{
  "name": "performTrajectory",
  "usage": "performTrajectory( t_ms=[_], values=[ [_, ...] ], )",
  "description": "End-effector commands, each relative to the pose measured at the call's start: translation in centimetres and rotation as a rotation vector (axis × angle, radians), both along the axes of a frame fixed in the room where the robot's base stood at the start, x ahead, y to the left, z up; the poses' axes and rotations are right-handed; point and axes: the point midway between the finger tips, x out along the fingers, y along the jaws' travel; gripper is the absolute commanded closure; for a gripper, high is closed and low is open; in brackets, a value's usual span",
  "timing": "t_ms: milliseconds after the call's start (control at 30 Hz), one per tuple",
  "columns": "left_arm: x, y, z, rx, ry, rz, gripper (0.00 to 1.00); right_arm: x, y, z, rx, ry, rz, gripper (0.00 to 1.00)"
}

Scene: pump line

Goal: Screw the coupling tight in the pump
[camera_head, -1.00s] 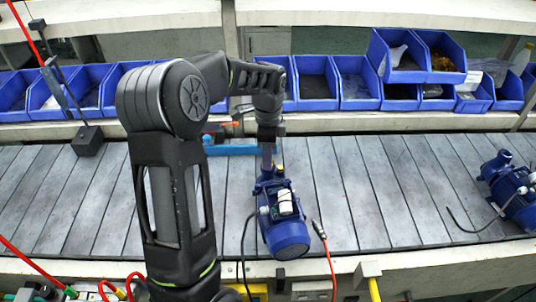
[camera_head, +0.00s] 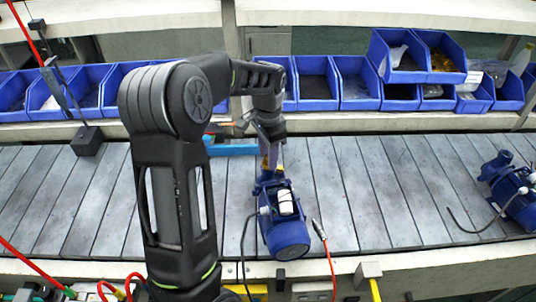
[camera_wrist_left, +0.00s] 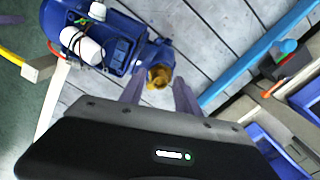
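The blue pump (camera_head: 284,217) stands on the slatted conveyor below my left arm, and it also shows in the left wrist view (camera_wrist_left: 112,45). The brass-coloured coupling (camera_wrist_left: 159,77) sits at the pump's port, at the end facing my gripper. My left gripper (camera_head: 270,164) points down at that port. In the left wrist view its two fingers (camera_wrist_left: 158,84) stand apart on either side of the coupling, with a visible gap on each side. How deep the coupling sits in the port is hidden. My right gripper is not in view.
A second blue pump (camera_head: 517,193) stands at the right end of the conveyor (camera_head: 390,190). A light-blue bar (camera_head: 232,150) lies behind my gripper. Blue bins (camera_head: 357,82) line the back shelf.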

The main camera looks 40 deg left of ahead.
Motion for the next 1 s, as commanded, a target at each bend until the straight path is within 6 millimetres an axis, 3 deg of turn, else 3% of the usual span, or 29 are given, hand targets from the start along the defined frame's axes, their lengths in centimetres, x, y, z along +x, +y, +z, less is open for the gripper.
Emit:
performTrajectory(
  t_ms=[367, 667, 1000],
  values=[
    [-0.01, 0.04, -0.01, 0.0, 0.0, 0.073, 0.61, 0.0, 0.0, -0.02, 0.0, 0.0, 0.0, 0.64],
    [0.0, 0.01, 0.0, 0.0, 0.0, 0.349, 0.61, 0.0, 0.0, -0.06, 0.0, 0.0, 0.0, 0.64],
    [-0.02, 0.03, -0.01, 0.0, 0.0, 0.356, 0.61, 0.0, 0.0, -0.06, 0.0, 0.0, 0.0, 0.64]
  ],
)
